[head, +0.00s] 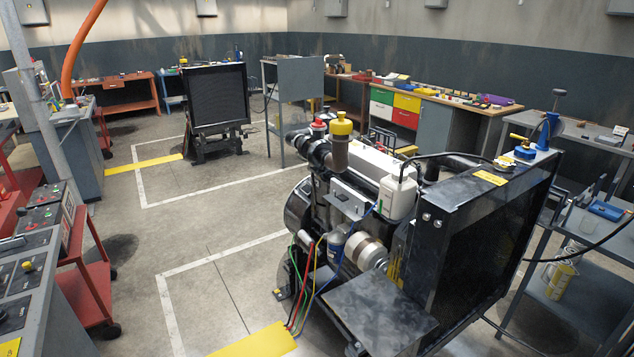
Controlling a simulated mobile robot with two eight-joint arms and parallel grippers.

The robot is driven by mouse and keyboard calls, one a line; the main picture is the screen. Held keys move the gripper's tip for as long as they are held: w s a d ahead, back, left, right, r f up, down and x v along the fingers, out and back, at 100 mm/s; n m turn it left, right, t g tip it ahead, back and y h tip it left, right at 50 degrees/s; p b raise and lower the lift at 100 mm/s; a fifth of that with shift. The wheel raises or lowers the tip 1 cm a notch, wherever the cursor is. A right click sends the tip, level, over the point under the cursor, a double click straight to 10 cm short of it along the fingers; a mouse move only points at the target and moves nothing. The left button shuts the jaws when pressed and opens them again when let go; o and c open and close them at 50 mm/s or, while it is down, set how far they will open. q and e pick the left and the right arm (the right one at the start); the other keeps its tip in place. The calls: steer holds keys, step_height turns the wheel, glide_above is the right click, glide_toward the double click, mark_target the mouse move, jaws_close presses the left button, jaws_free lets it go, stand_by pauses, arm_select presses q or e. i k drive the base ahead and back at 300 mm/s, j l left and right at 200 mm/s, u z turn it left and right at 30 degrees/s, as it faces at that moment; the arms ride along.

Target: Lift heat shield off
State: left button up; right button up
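A diesel engine (335,215) with a large black radiator (480,230) stands at centre right. A light grey metal plate (350,197) sits on the engine's near side, below the long white cover (362,160); it may be the heat shield, but I cannot tell for sure. It looks seated on the engine. A flat dark grey plate (378,312) lies low in front of the engine. Neither of my grippers shows in this view.
Coloured hoses (305,280) hang at the engine's near side. A grey cart (570,290) stands close at the right. A red trolley (85,285) and control panels (35,240) stand at the left. Open floor (215,265) lies between. A second engine (215,105) stands behind.

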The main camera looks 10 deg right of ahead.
mark_target(343, 198)
steer(key=i+z, duration=0.2)
steer(key=i, duration=0.3)
steer(key=i+j+z, duration=0.25)
steer(key=i, duration=0.2)
steer(key=i+j+z, duration=0.2)
steer(key=i, duration=0.3)
steer(key=i+j+z, duration=0.6)
steer(key=z, duration=0.15)
steer(key=i+j+z, duration=0.35)
steer(key=j, duration=0.1)
